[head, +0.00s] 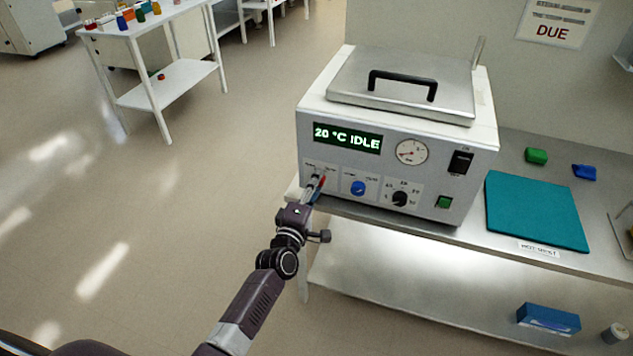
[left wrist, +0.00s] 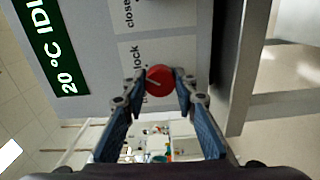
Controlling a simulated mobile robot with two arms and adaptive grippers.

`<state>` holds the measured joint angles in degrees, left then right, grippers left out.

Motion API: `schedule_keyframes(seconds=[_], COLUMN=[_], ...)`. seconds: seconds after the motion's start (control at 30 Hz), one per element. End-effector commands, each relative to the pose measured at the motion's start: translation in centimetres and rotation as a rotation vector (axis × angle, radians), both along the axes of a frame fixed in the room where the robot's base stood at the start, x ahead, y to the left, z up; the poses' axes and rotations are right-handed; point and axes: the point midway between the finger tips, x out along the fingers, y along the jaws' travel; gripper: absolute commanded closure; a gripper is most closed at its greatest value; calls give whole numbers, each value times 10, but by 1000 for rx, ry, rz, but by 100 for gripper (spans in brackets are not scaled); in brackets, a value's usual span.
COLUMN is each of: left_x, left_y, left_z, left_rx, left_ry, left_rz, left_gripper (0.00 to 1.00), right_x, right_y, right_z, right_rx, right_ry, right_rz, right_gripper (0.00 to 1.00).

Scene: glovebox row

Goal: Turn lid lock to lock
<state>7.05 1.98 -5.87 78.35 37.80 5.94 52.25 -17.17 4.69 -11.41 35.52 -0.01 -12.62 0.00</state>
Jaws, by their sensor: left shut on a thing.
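The lid lock is a small red knob (left wrist: 158,80) at the left end of the front panel of a white bath unit (head: 400,112) with a steel lid (head: 405,88). The word "lock" is printed beside the knob in the left wrist view, and a pale pointer line shows on its face. My left gripper (head: 317,185) is at this knob, with one blue-padded finger on each side. It is shut on the knob, whose red edge (head: 323,181) shows past the fingers in the head view. My right gripper is not in view.
The display (head: 347,137) reads 20 °C IDLE. A teal mat (head: 537,212) lies right of the unit. Open floor lies to the left.

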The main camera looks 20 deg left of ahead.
Motion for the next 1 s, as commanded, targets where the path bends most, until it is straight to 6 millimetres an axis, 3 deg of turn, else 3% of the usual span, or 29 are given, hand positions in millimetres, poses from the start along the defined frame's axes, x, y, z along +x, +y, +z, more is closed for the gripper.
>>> schedule_keyframes(seconds=[0.4, 0.97, 1.0], left_x=[0, -1, -1], left_y=[-1, -1, -1], left_z=[-2, -2, -2], left_rx=[199, 232, 232], left_ry=[-4, -4, -4], left_rz=[-2, -2, -2], left_gripper=[98, 98, 73], right_x=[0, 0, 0], right_y=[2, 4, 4], right_z=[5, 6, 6], right_rx=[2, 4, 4], right_ry=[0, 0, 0], right_rz=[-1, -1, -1], right_gripper=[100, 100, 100])
